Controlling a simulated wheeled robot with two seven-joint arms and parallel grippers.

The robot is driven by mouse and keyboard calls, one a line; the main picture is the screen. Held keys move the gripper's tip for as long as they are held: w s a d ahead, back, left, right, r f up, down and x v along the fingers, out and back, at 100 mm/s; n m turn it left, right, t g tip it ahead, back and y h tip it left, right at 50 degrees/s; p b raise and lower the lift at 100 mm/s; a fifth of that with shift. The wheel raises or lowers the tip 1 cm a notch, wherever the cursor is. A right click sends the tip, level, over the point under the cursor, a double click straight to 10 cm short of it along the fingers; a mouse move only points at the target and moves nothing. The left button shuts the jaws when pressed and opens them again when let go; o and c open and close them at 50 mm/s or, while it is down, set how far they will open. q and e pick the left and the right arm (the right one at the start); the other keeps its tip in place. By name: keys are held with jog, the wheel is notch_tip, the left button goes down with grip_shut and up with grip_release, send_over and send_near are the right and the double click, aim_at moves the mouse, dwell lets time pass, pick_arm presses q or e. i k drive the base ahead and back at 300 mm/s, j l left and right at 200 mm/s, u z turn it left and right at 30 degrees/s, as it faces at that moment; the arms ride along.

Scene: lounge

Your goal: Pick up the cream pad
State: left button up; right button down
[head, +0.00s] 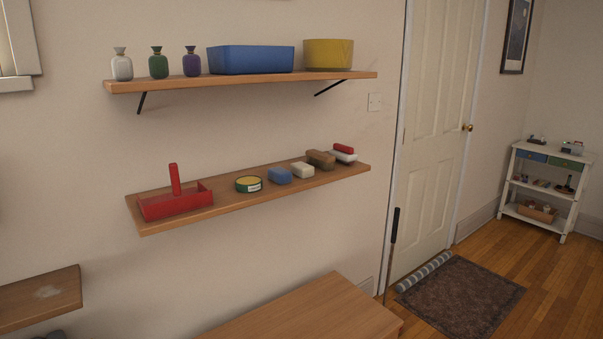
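The cream pad (303,170) is a small, pale, rounded block. It lies on the lower wall shelf (225,203), between a blue pad (280,176) on its left and a brown block (321,159) on its right. The brown block is very close to it or touching it; I cannot tell which. Neither of my grippers shows in the head view.
The lower shelf also holds a red caddy (176,202), a round tin (249,184) and a white-and-red brush-like item (343,153). The upper shelf (240,80) overhangs with bottles and tubs. A wooden bench top (310,312) stands below. A dark mat (462,297) lies by the door.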

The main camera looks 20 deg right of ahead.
aim_at(303, 171)
jog(key=i+l, duration=0.15)
jog(key=l, duration=0.25)
jog(key=i+l+u, duration=0.1)
jog(key=l, duration=0.3)
jog(key=i+l, duration=0.25)
jog(key=l, duration=0.15)
jog(key=i+l, duration=0.15)
jog(key=l, duration=0.25)
jog(key=i+l+u, duration=0.1)
jog(key=l, duration=0.3)
jog(key=i+l, duration=0.15)
jog(key=l, duration=0.25)
jog(key=i+l+u, duration=0.1)
jog(key=l, duration=0.3)
jog(key=i, duration=0.05)
